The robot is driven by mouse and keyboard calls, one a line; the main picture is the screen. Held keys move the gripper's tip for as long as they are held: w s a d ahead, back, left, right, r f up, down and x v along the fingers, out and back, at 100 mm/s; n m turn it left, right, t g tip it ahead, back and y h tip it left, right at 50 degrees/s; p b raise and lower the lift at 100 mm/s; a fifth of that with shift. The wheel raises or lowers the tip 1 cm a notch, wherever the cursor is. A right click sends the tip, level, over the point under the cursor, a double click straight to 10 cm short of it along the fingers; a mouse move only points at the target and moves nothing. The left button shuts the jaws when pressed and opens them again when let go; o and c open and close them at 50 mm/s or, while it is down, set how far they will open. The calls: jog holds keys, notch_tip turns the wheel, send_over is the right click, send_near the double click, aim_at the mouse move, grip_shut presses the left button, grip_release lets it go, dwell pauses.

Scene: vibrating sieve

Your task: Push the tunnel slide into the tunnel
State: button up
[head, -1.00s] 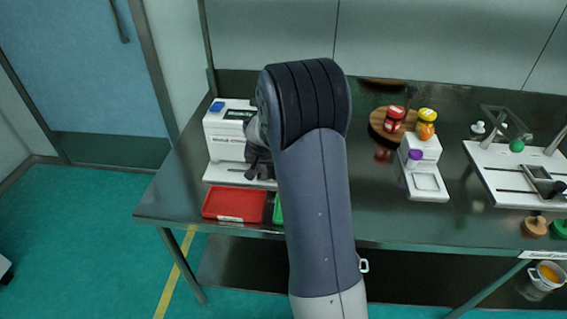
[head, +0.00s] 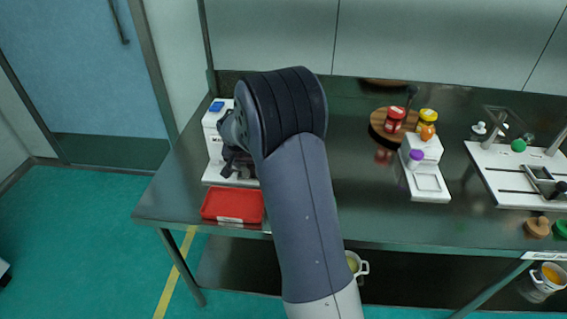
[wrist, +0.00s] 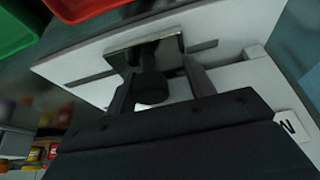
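The tunnel slide appears to be the shiny metal plate (wrist: 145,52) with a dark round knob (wrist: 152,88), on a slotted white base (wrist: 85,68) in the wrist view. My gripper (wrist: 158,74) is open, with one finger on each side of the knob and gaps visible. In the head view my gripper (head: 238,165) is at the front of the white machine (head: 214,135) at the left of the table, hiding the slide there. I cannot make out the tunnel opening; my arm and gripper cover much of the machine's front.
A red tray (head: 233,206) lies in front of the machine; a green tray (wrist: 18,30) shows in the wrist view. A white device (head: 425,165), jars on a wooden board (head: 380,130) and a slotted white stand (head: 490,170) stand to the right. A steel table (head: 370,220) carries them.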

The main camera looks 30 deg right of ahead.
aim_at(239, 172)
jog(key=shift+w+a, duration=0.5)
jog(key=shift+a, duration=0.2)
jog(key=shift+w+a, duration=0.45)
jog(key=shift+a, duration=0.2)
jog(key=shift+o, duration=0.2)
jog(key=o, duration=1)
jog(key=shift+o, duration=0.2)
jog(key=p+v, duration=0.3)
jog(key=v, duration=0.6)
jog(key=shift+p, duration=0.35)
jog(key=shift+f, duration=0.15)
jog(key=b+x, duration=0.4)
jog(key=x, duration=0.4)
jog(key=shift+w+d+f, duration=0.1)
jog(key=shift+f, duration=0.25)
jog(key=shift+d, duration=0.15)
